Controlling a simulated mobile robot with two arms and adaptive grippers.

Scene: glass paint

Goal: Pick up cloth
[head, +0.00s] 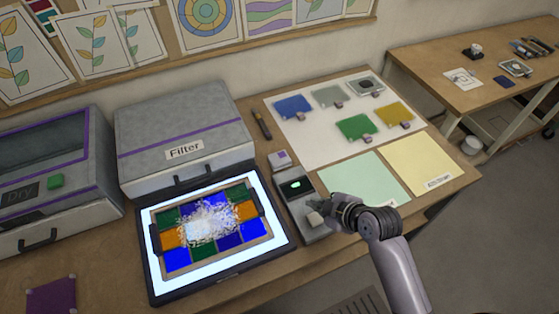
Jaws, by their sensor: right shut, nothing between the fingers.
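My right gripper (325,211) is shut and empty. Its fingertips are at the near end of a small grey device (295,189) with a dark display, close to a pale block (315,219); whether they touch the block I cannot tell. No thing is clearly recognisable as a cloth. A flat dark purple square (52,296) with lighter corners lies at the lower left, and a small dark blue flat piece (504,80) lies on the far right table. My left gripper is not in view.
A lit panel (155,270) carries a coloured glass grid (210,225) with white specks. The Filter box (185,130) and Dry box (90,150) stand behind. Green (350,170) and yellow (420,160) sheets lie right of the device. Several coloured pieces rest on a white sheet (320,139).

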